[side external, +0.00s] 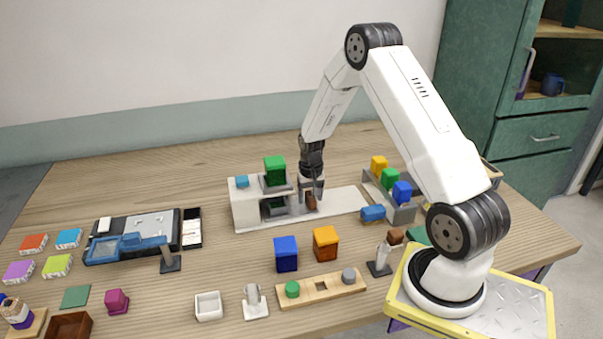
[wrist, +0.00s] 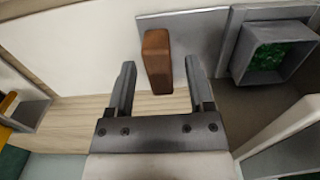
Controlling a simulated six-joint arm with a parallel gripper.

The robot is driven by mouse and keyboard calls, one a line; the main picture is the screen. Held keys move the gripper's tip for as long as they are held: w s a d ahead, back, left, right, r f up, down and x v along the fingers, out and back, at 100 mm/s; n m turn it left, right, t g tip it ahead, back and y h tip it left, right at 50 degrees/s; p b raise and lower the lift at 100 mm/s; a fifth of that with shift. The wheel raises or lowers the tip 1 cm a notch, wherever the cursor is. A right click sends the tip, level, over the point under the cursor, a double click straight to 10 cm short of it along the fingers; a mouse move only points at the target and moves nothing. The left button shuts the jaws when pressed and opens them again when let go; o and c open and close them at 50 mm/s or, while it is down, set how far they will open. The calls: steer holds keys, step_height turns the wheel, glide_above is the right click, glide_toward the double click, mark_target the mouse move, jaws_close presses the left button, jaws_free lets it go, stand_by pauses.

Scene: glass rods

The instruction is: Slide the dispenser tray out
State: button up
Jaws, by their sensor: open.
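The dispenser (side external: 245,208) is a pale box on a long light base, with a green block (side external: 275,164) in a grey holder on top. Below it is a dark opening. A brown upright handle (side external: 311,202) stands just right of the opening. In the wrist view the brown handle (wrist: 157,62) stands beside a flat grey plate (wrist: 190,32), apparently the tray, next to a square grey chute (wrist: 250,62) with green inside. My gripper (side external: 312,187) points down over the handle. It is open, one finger on each side of the handle, with gaps visible in the wrist view.
A grey rack (side external: 405,214) with yellow, green and blue blocks stands right of the base. A blue block (side external: 286,254) and an orange block (side external: 325,243) stand in front. A wooden peg board (side external: 320,288) lies nearer. The base right of the handle is bare.

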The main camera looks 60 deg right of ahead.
steer(key=shift+f, duration=0.3)
steer(key=shift+c, duration=0.2)
jaws_close()
stand_by(1.2)
